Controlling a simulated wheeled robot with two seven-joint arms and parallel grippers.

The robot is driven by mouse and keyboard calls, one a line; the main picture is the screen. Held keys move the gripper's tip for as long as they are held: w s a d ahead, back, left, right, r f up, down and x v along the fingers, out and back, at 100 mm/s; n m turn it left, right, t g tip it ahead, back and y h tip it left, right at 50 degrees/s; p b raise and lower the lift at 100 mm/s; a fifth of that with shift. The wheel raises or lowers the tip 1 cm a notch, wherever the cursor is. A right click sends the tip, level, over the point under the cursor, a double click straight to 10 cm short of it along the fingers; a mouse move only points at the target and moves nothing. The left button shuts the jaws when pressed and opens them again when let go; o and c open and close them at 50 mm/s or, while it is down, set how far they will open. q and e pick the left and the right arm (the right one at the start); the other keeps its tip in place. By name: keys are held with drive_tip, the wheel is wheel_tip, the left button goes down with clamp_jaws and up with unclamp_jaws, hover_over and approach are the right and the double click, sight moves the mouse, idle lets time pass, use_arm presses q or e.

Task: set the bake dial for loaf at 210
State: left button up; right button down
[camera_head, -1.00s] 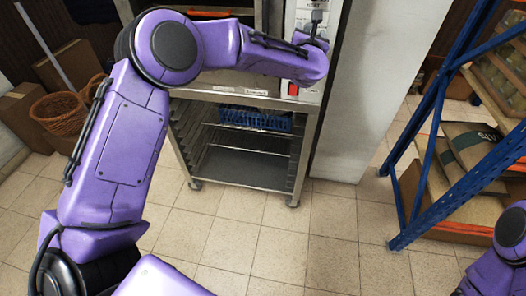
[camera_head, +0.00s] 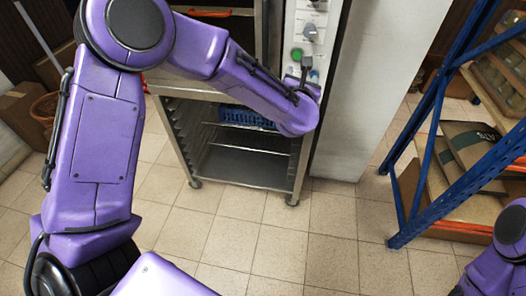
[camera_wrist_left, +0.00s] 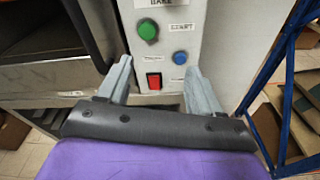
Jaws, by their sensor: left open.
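The oven's control panel (camera_head: 301,28) is pale and upright. A grey dial (camera_head: 310,33) sits on it above a green button (camera_head: 296,54); its setting is too small to read. In the left wrist view a label reading BAKE (camera_wrist_left: 160,3) is cut by the top edge, above the green button (camera_wrist_left: 147,29); no dial shows there. My left gripper (camera_head: 305,68) is below the dial in the head view, open and empty. In the left wrist view its fingers (camera_wrist_left: 159,68) flank a red switch (camera_wrist_left: 154,81) and a blue button (camera_wrist_left: 180,57). My right gripper is out of view.
A steel rack (camera_head: 245,182) with a blue basket (camera_head: 246,117) stands under the oven. A white wall end (camera_head: 365,100) is right of the panel. Blue shelving (camera_head: 425,130) with boxes stands farther right. The tiled floor in front is clear.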

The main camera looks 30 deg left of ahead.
use_arm(q)
drive_tip(key=s+a+f+m+g+p, duration=0.2)
drive_tip(key=s+f+m+p, duration=0.1)
drive_tip(key=s+f+m, duration=0.4)
drive_tip(key=s+a+f+m+g+h+p, duration=0.1)
drive_tip(key=s+a+f+m+g+p, duration=0.1)
drive_tip(key=s+f+m, duration=0.5)
wheel_tip(320, 180, down, 4)
drive_tip(key=shift+s+f+m+g+h+p, duration=0.15)
drive_tip(key=shift+s+m+g+h+p, duration=0.15)
drive_tip(key=shift+s+g+p, duration=0.5)
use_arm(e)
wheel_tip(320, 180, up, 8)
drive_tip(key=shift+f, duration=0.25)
use_arm(q)
drive_tip(key=shift+w, duration=0.15)
drive_tip(key=s+a+f+m+g+b, duration=0.3)
drive_tip(key=s+f+m, duration=0.4)
drive_tip(key=s, duration=0.7)
drive_tip(key=s+a+f+m+g+b, duration=0.3)
drive_tip(key=s+f+m, duration=0.5)
drive_tip(key=s+f, duration=0.3)
drive_tip(key=s, duration=0.3)
drive_tip(key=shift+s+a+g, duration=0.35)
drive_tip(key=shift+s+g, duration=0.05)
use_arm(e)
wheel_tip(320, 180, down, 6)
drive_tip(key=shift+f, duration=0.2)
